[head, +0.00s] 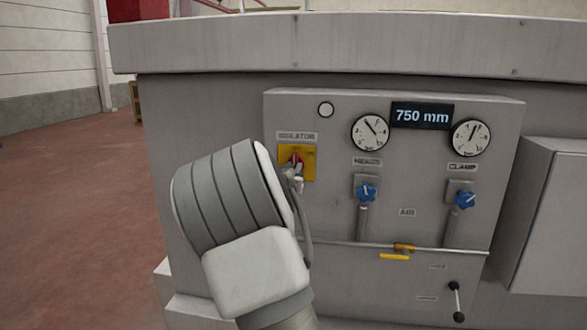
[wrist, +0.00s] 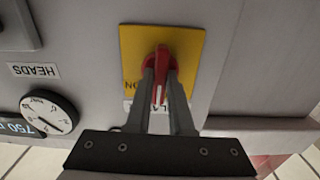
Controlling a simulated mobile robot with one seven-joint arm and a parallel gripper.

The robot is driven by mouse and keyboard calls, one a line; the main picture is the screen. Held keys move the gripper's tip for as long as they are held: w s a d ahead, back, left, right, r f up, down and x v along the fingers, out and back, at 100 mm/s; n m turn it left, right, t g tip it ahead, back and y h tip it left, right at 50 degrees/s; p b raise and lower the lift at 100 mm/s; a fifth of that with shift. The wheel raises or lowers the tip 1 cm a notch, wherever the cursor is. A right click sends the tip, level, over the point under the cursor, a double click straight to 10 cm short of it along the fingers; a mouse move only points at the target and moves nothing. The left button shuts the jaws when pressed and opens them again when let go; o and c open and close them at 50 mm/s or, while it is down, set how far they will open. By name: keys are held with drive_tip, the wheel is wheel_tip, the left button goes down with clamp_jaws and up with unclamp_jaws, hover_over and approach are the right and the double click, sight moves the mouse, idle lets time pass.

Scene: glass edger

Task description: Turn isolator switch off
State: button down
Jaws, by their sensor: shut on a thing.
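The isolator switch is a red handle (wrist: 161,72) on a yellow plate (wrist: 192,52), under the ISOLATOR label (head: 297,136) on the grey panel. In the wrist view my gripper (wrist: 162,78) has one finger on each side of the red handle and is shut on it. The letters "ON" show on the plate beside the left finger; the rest of its lettering is partly hidden. In the head view the yellow plate (head: 310,163) and red handle (head: 296,159) show just beyond my wrist, which covers the panel's lower left.
Right of the switch are two dials (head: 370,132), a 750 mm display (head: 422,116), two blue knobs (head: 366,192) and a yellow-handled valve (head: 395,256). A lever (head: 456,301) sits lower right. A grey box (head: 550,220) juts out at right. Open floor (head: 80,220) lies left.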

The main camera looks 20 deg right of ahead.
drive_tip(key=shift+n, duration=0.3)
drive_tip(key=c, duration=0.8)
unclamp_jaws()
drive_tip(key=v, duration=1.7)
drive_tip(key=shift+s+a+b, duration=0.2)
drive_tip(key=shift+b, duration=0.25)
